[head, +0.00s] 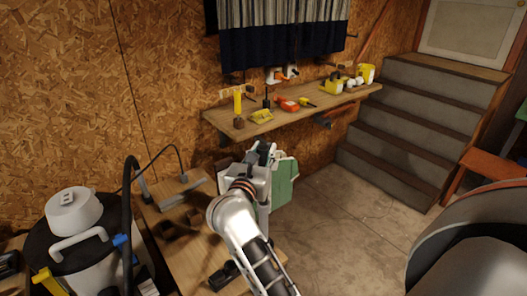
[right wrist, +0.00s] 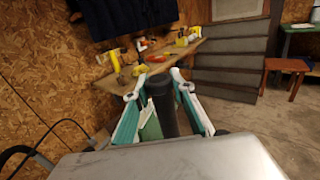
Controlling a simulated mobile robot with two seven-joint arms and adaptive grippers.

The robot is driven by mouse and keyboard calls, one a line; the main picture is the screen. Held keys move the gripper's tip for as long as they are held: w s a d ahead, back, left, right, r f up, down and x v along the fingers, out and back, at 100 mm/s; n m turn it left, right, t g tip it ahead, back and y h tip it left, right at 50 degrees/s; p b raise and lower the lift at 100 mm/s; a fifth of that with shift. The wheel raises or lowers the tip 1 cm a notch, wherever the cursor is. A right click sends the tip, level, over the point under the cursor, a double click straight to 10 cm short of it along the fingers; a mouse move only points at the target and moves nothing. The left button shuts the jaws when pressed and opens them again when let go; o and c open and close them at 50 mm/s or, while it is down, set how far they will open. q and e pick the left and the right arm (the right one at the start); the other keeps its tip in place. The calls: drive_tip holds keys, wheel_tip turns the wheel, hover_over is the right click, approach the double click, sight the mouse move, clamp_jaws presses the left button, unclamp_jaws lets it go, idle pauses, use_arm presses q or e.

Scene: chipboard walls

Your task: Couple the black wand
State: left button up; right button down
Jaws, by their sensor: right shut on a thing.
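The black wand (right wrist: 162,108) is a dark upright tube between the fingers of my right gripper (right wrist: 160,90) in the right wrist view. The gripper is shut on it. In the head view my right gripper (head: 262,158) is over the far end of the workbench, and a dark end of what it holds shows at its tip. My left gripper is out of view.
The wooden workbench (head: 205,255) carries brown blocks and a grey bar. A green panel (head: 284,183) is close behind my right gripper. A wall shelf (head: 290,115) holds yellow and orange tools. Grey steps (head: 410,120) rise at the right; the floor before them is clear.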

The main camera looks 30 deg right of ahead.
sight(262, 165)
idle(0.4)
drive_tip(key=shift+f+b, duration=0.5)
drive_tip(key=shift+f, duration=0.35)
drive_tip(key=shift+f+b, duration=1.05)
drive_tip(key=shift+b, duration=0.05)
drive_tip(key=c, duration=1.6)
unclamp_jaws()
